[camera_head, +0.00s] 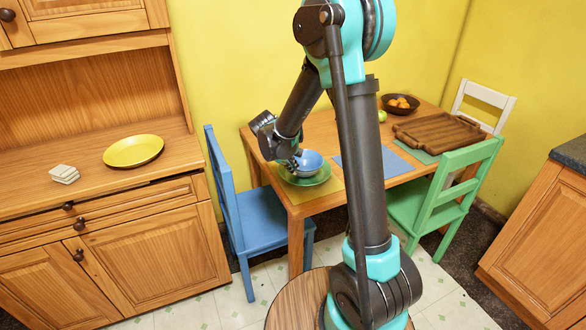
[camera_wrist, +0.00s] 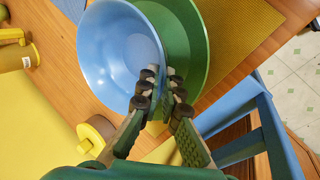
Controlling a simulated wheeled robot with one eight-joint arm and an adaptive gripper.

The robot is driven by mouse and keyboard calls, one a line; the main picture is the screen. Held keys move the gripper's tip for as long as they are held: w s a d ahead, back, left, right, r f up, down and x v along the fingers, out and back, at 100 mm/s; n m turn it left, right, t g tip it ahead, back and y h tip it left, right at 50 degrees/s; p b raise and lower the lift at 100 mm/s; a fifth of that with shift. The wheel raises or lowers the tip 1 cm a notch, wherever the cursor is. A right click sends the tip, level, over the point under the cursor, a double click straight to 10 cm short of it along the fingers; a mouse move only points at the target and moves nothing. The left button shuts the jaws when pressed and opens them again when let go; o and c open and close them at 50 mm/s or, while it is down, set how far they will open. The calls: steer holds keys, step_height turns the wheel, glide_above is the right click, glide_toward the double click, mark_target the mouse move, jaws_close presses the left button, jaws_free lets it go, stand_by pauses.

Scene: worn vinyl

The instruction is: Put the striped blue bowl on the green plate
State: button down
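The blue bowl (camera_head: 311,161) shows over the green plate (camera_head: 308,180) at the near left end of the wooden table. No stripes are clear on it. In the wrist view, the bowl (camera_wrist: 115,45) overlaps the plate (camera_wrist: 193,40), which shows to its right. I cannot tell whether the bowl touches the plate or is slightly above it. My gripper (camera_wrist: 161,82) has its fingers close together on both sides of the bowl's rim, one inside the bowl and one outside. It looks shut on the rim. In the head view, my gripper (camera_head: 292,163) is at the bowl's left side.
A yellow placemat (camera_head: 331,190) lies under the plate. A blue chair (camera_head: 258,215) stands close at the left. A wooden tray (camera_head: 440,132) and a fruit bowl (camera_head: 401,104) are farther back. In the wrist view, yellow objects (camera_wrist: 17,57) stand near the bowl.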

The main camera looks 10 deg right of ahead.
steer(key=shift+f, duration=0.1)
steer(key=c, duration=1.7)
jaws_free()
steer(key=v, duration=1.2)
steer(key=s+d+f+m+y, duration=0.1)
steer(key=s+d+f+m, duration=0.1)
steer(key=s, duration=0.5)
steer(key=s+d+f+m+y, duration=0.2)
steer(key=s+d+f+m, duration=0.1)
steer(key=s+d, duration=0.4)
steer(key=s+d+f+m+y, duration=0.1)
steer(key=s+d+f, duration=0.3)
steer(key=s, duration=0.4)
steer(key=shift+s+d+f+m+t+y, duration=0.25)
steer(key=shift+s+d+m+t+y, duration=0.1)
steer(key=shift+m, duration=0.45)
